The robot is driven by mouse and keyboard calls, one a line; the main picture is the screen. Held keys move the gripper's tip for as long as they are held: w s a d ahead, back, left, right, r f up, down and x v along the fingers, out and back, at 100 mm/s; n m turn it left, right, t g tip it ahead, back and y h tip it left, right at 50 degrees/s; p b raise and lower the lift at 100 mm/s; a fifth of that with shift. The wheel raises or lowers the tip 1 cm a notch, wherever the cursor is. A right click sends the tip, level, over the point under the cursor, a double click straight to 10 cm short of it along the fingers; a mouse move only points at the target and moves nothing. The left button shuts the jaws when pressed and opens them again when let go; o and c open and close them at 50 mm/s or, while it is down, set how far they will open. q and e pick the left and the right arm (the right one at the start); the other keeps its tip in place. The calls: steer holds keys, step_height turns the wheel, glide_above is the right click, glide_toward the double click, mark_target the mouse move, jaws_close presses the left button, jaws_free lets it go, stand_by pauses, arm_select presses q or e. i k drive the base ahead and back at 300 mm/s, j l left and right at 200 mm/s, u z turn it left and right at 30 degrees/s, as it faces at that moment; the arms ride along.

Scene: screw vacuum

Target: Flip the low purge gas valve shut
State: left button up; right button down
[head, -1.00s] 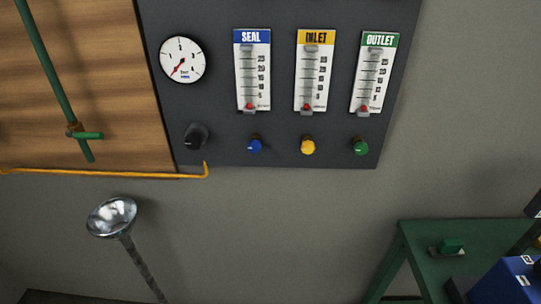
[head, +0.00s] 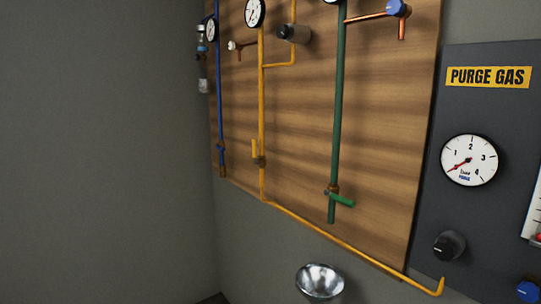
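A yellow pipe (head: 262,95) runs down the wooden board, then slants along its lower edge to the purge gas panel (head: 500,110). Low on this pipe's upright run is a valve with a yellow lever (head: 254,149). The lever points up, beside and roughly parallel to the pipe. The valve's body (head: 259,162) is small and brownish. Neither of my grippers shows in the head view.
A green pipe (head: 338,110) has a green lever (head: 341,200) set crosswise. A blue pipe (head: 219,90) runs on the left. The panel has a gauge (head: 469,160) and a black knob (head: 448,246). A metal bowl (head: 320,281) stands below the board.

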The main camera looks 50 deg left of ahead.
mark_target(255, 148)
steer(key=u, duration=1.8)
steer(key=i+j, duration=0.25)
steer(key=j, duration=0.15)
steer(key=i+j+z, duration=0.1)
steer(key=i+j, duration=0.15)
steer(key=j, duration=0.15)
steer(key=i+j, duration=0.25)
steer(key=j, duration=0.15)
steer(key=i+j, duration=0.25)
steer(key=j, duration=0.15)
steer(key=i+j+z, duration=0.1)
steer(key=i+j, duration=0.15)
steer(key=j, duration=0.15)
steer(key=i+j, duration=0.25)
steer(key=j, duration=0.15)
